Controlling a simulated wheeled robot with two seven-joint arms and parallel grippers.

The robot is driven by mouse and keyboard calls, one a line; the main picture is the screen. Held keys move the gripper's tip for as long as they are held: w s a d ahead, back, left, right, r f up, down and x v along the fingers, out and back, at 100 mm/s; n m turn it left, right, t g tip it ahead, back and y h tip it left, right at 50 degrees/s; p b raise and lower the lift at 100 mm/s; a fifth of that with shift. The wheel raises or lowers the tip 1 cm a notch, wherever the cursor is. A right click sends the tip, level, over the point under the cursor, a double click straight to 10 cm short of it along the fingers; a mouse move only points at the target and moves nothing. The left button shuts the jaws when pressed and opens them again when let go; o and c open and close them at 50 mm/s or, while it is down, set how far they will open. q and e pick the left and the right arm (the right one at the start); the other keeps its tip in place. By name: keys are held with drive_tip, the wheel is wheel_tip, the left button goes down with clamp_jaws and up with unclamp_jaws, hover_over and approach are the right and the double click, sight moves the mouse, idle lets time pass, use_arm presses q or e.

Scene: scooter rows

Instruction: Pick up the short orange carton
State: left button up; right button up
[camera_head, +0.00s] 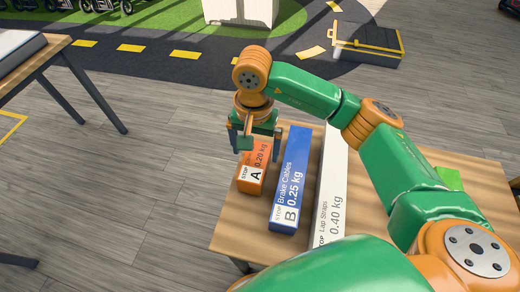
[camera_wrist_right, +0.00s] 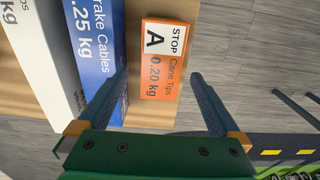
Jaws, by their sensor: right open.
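The short orange carton (camera_head: 250,180) lies on the wooden table near its left edge, marked A, Cane Tips and 0.20 kg. It also shows in the right wrist view (camera_wrist_right: 160,75), between the lines of my two fingers. My right gripper (camera_head: 255,146) is open and empty over the far end of the carton. In the wrist view the fingers (camera_wrist_right: 155,85) spread to either side of the carton; I cannot tell how high they are above it. The gripper hides part of the carton's far end in the head view. My left gripper is not in view.
A longer blue carton (camera_head: 290,182), marked Brake Cables, lies close to the right of the orange one. A longer white carton (camera_head: 331,190) lies beyond it. A green item (camera_head: 447,179) is at the table's right. Another table (camera_head: 60,50) stands at the left, with floor between.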

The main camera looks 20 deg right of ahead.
sight(255, 162)
wheel_tip(255, 162, down, 6)
drive_tip(key=shift+s+a+r+p, duration=0.1)
drive_tip(key=shift+a+r+p, duration=0.1)
drive_tip(key=shift+p, duration=0.3)
drive_tip(key=shift+d+f, duration=0.1)
drive_tip(key=shift+f, duration=0.4)
drive_tip(key=shift+r, duration=0.1)
drive_tip(key=c, duration=1.5)
